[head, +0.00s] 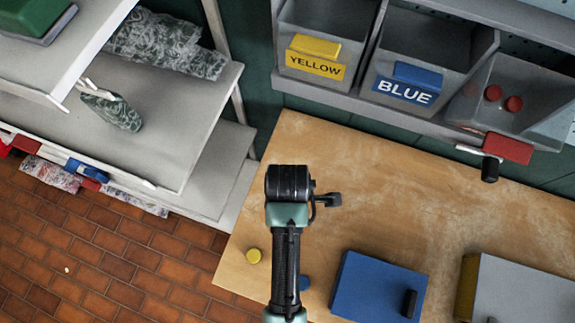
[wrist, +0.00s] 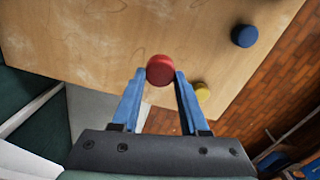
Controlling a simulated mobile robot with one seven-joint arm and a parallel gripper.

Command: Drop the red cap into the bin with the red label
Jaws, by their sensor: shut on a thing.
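In the wrist view a red cap (wrist: 160,70) sits between the tips of the two blue fingers of my gripper (wrist: 160,76), which is shut on it. Wood of the table shows behind it; I cannot tell its height above the table. The head view shows my wrist over the table's left part, with fingers and held cap hidden. The bin with the red label (head: 496,75) is at the upper right of the head view, right of the blue-label bin. Its red label (head: 508,148) bears no readable text, and two red caps (head: 493,93) (head: 514,104) lie inside.
The yellow-label bin (head: 316,68) and blue-label bin (head: 404,85) stand left of it. A yellow cap (head: 253,256) and a partly hidden blue cap (head: 304,283) lie on the table (head: 430,190). A blue block (head: 365,290) and grey box (head: 525,290) stand at the front right.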

